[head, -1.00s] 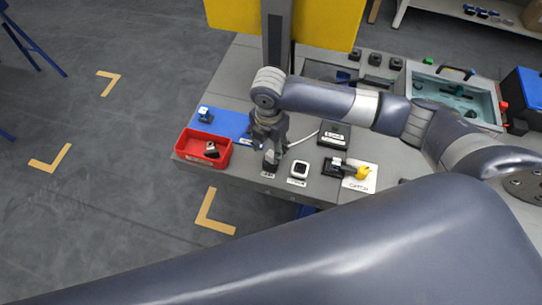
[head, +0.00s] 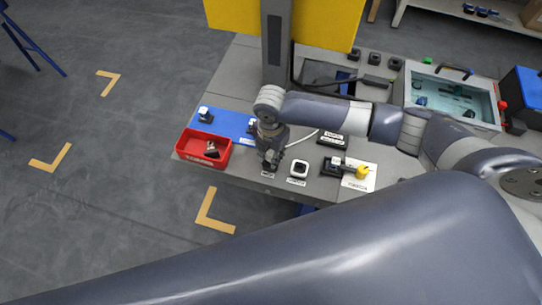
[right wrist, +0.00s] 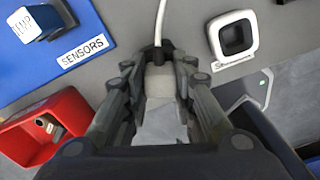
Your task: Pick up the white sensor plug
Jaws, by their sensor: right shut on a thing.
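The white sensor plug (right wrist: 160,84) sits between the fingers of my right gripper (right wrist: 159,66) in the right wrist view. A white cable (right wrist: 160,22) runs from its dark end toward the top. My right gripper is shut on the plug; its fingers hide the plug's sides. In the head view my right gripper (head: 269,160) is low over the front of the bench, right of the red bin, and hides the plug. The white cable (head: 303,138) shows to its right. My left gripper is out of view.
A red bin (head: 226,156) with a small part inside stands left of the gripper. A blue mat (head: 228,118) with labelled parts lies behind it. A white square ring (head: 299,167) and a yellow-ended part (head: 361,172) are to the right. A yellow panel stands behind.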

